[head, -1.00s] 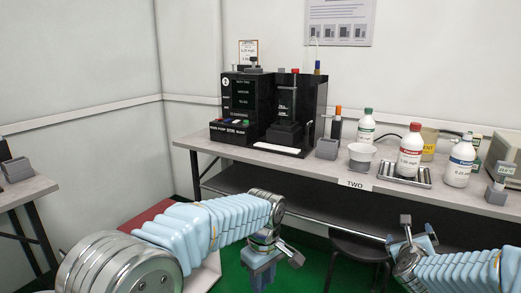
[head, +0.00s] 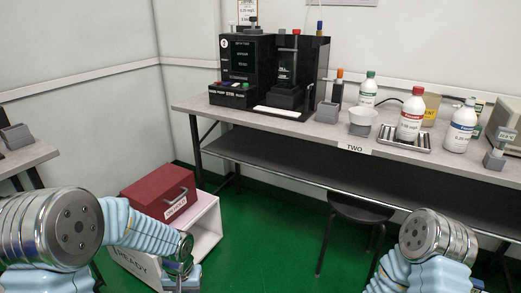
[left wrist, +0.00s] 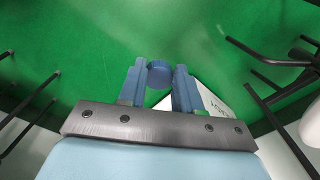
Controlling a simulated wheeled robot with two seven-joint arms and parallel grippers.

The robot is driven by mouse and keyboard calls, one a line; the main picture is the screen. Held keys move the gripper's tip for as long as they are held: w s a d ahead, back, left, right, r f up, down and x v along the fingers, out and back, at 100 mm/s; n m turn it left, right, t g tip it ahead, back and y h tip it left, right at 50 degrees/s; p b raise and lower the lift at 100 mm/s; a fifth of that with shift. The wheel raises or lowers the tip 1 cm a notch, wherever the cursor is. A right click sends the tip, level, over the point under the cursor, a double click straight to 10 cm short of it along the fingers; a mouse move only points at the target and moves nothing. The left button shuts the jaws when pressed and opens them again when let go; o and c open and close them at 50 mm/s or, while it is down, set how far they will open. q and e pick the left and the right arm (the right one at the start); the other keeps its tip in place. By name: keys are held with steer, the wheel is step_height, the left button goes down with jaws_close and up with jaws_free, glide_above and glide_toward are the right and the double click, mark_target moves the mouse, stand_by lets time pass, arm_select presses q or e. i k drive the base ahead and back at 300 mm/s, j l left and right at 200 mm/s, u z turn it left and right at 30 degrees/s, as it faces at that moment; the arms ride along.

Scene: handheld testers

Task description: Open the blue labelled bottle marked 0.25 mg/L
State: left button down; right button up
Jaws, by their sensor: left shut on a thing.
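The white bottle with the blue label (head: 461,128) stands upright at the right of the bench in the head view. Its label print is too small to read surely, and I cannot tell whether its top is capped. My left gripper (left wrist: 159,68) is shut on a small round blue piece (left wrist: 159,74) that looks like a cap, held above the green floor. In the head view my left arm is low at the left, well away from the bottle. My right arm is low at the right; its gripper is out of view.
A white cup (head: 362,121) and a black tester (head: 270,70) are further left. A red box (head: 160,192) sits on a white stand (head: 207,225). A dark stool (head: 358,210) is under the bench.

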mark_target(461, 129)
steer(key=z, duration=1.15)
steer(key=i+j+z, duration=0.1)
steer(key=z, duration=0.3)
steer(key=j+z, duration=0.3)
steer(key=z, duration=0.15)
steer(key=i+j+z, duration=0.1)
steer(key=j+z, duration=0.15)
steer(key=z, duration=0.15)
steer(key=j+z, duration=0.25)
steer(key=z, duration=0.2)
